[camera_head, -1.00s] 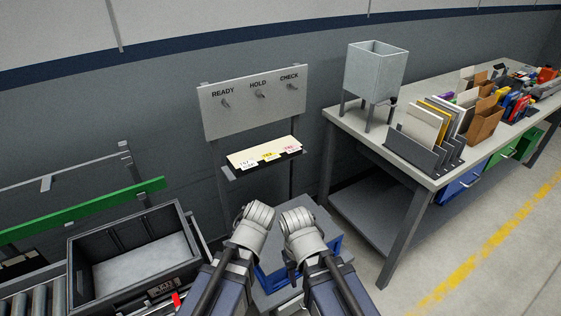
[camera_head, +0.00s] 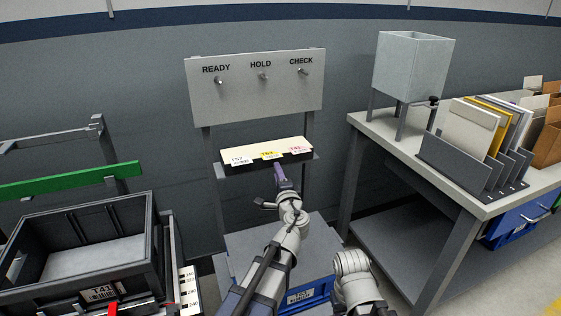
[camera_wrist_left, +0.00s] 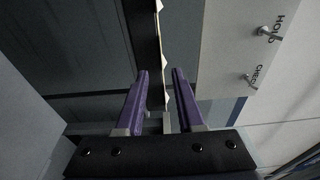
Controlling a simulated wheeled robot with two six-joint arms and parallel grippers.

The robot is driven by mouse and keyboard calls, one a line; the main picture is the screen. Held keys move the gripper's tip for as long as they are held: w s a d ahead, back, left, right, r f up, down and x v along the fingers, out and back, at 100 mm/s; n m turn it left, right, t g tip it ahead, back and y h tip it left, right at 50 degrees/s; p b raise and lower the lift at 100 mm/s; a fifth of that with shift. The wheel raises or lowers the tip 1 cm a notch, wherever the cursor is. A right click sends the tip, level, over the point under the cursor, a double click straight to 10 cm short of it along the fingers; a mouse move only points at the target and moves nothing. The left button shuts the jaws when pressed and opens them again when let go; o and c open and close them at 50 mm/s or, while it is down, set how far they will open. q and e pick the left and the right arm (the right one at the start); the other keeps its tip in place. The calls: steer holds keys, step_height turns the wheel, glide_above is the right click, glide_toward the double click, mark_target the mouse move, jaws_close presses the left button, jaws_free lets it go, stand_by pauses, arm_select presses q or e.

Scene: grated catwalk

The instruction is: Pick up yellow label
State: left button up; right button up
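The yellow label (camera_head: 270,155) sits at the front edge of a small cream-topped shelf (camera_head: 262,147), between a white label (camera_head: 238,161) and a pink label (camera_head: 298,150). My left gripper (camera_head: 279,168), with purple fingers, is just in front of and below the shelf, slightly right of the yellow label. In the left wrist view the left gripper (camera_wrist_left: 160,72) is open. Pale label tips stick out from the dark shelf edge between and beyond its fingers; their colours cannot be told there. My right arm shows at the lower right of the head view; its gripper is hidden.
A board with READY, HOLD and CHECK pegs (camera_head: 263,76) stands above the shelf. A dark crate (camera_head: 150,240) is at the left. A workbench (camera_head: 390,135) with a metal hopper (camera_head: 412,65) and file rack (camera_head: 455,165) stands right. A blue bin (camera_head: 310,292) is below.

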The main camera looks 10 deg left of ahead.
mark_target(271, 155)
arm_select(q)
steer(key=x, duration=0.7)
steer(key=shift+w+a+r, duration=0.15)
steer(key=shift+w+a, duration=0.1)
steer(key=shift+a, duration=0.1)
jaws_close()
stand_by(1.4)
